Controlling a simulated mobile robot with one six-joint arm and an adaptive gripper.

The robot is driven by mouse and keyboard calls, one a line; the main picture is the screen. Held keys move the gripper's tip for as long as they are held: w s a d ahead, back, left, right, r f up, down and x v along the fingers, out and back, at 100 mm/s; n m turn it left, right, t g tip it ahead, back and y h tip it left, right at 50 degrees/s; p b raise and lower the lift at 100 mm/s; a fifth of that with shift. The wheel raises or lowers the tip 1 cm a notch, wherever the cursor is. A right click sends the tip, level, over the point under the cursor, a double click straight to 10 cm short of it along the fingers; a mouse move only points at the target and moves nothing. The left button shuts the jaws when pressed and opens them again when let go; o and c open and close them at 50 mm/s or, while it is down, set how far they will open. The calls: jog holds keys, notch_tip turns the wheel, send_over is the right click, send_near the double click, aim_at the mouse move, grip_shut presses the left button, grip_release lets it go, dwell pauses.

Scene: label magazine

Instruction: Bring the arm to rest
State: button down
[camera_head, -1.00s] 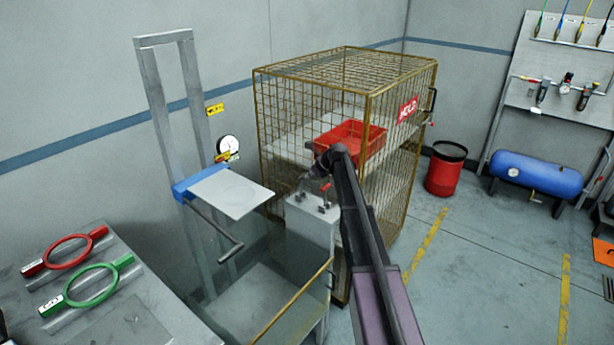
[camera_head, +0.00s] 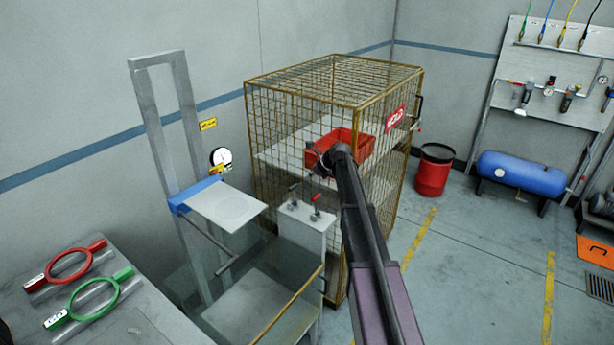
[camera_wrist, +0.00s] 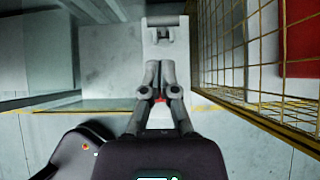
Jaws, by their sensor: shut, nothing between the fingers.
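My arm reaches forward from the lower right of the head view. My gripper (camera_wrist: 159,68) has its two fingers together with nothing between them in the wrist view. In the head view the gripper (camera_head: 318,168) is small and partly hidden by my own wrist. It is in front of the cage and above the grey pedestal (camera_head: 306,230), apart from the two toggle levers, one with a red handle (camera_head: 315,199). The pedestal top also shows ahead of the fingers in the wrist view (camera_wrist: 180,50).
A wire cage (camera_head: 335,85) with a red crate (camera_head: 355,140) stands close beside and behind my gripper. A blue-collared lift frame with a grey plate (camera_head: 225,205) is left. A bench with red (camera_head: 68,265) and green rings (camera_head: 94,297) is lower left.

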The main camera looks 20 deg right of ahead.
dwell(0.4)
jog(key=s+a+f+n+g+h, duration=0.1)
jog(key=s+a+n, duration=0.3)
jog(key=s+n, duration=0.5)
jog(key=s+a+f+n+g+h, duration=0.2)
jog(key=s+n, duration=0.7)
jog(key=s, duration=1)
jog(key=s+a+f+n+g+h, duration=0.2)
jog(key=s+a+n, duration=0.3)
jog(key=s+n, duration=0.5)
jog(key=s+g, duration=0.1)
jog(key=s, duration=0.4)
jog(key=shift+a+g, duration=0.3)
